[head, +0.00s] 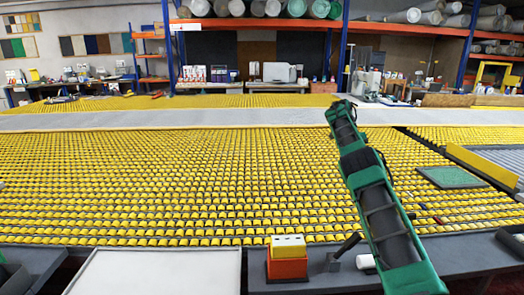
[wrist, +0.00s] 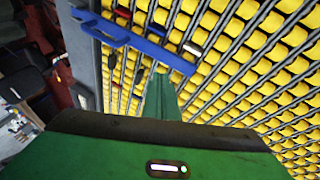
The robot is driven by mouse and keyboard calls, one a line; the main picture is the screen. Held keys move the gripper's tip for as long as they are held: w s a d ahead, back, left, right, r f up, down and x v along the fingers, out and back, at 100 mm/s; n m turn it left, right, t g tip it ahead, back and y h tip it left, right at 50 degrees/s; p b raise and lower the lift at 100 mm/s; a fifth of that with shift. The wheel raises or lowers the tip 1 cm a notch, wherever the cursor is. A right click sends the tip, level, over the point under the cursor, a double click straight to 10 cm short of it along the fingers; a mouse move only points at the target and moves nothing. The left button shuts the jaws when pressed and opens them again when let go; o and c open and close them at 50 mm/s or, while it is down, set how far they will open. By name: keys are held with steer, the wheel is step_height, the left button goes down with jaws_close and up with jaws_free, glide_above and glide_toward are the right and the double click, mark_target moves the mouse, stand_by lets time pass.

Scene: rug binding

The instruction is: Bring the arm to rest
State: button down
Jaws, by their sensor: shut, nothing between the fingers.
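My arm (head: 378,205) rises from the bottom right of the head view, green with dark sections, and stands over the right part of the roller table (head: 150,185). I cannot make out the gripper's fingers in the head view. In the wrist view my gripper (wrist: 162,72) is green, with its fingers together and nothing held. The tips point over the yellow rollers, near a long blue tool (wrist: 150,46). I cannot tell the height of the tips above it.
A green mat (head: 450,177) and a yellow bar (head: 483,166) lie right of my arm.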

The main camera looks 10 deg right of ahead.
steer(key=s+d+r+y, duration=0.1)
steer(key=s+d+r, duration=0.3)
steer(key=s+r, duration=0.6)
steer(key=s+a+r+n+t+y, duration=0.1)
steer(key=s+r+n+t+y, duration=0.2)
steer(key=s, duration=0.9)
steer(key=s+a+f+n, duration=0.2)
steer(key=s+a, duration=0.4)
steer(key=s, duration=0.5)
steer(key=s+a+f+n, duration=0.2)
steer(key=s+a+f, duration=0.3)
steer(key=s, duration=0.7)
steer(key=s+a+f+n, duration=0.3)
steer(key=s+a, duration=0.5)
steer(key=s, duration=0.3)
steer(key=shift+s+a+f+t, duration=0.25)
steer(key=shift+a+f+t, duration=0.1)
steer(key=shift+a+t, duration=0.05)
